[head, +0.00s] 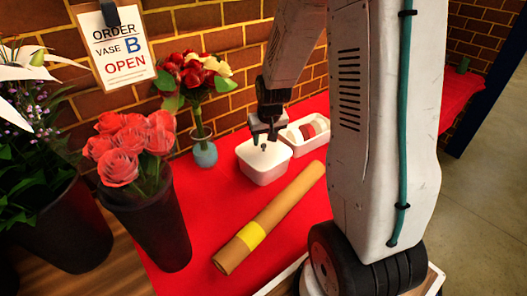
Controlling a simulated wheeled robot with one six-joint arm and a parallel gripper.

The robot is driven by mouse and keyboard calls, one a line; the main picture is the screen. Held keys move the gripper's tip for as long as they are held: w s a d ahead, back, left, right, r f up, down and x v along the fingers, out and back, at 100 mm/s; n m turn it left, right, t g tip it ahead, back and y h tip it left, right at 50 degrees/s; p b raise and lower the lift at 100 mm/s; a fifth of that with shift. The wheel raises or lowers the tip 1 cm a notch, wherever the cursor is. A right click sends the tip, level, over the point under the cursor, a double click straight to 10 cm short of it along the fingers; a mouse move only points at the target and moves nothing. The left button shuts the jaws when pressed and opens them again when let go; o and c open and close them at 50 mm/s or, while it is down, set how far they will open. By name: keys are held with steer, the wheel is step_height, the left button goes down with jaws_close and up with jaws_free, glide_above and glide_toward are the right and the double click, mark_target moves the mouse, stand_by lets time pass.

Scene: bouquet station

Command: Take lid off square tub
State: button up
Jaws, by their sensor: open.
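The square tub (266,172) is white and stands on the red cloth near the brick wall. Its white lid (257,155) is on top, with a small dark knob (263,148) at the middle. My gripper (264,139) is dark, points down and is open just above the lid, around or close over the knob. I cannot tell whether the fingers touch the knob.
A white tray (292,137) with a reddish roll stands right behind the tub. A blue vase (205,154) with flowers is to the left. A brown tube with a yellow band (272,215) lies in front. A black bucket of roses (155,225) stands front left.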

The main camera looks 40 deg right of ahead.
mark_target(264, 149)
steer(key=shift+x, duration=1.45)
steer(key=shift+r, duration=0.1)
jaws_close()
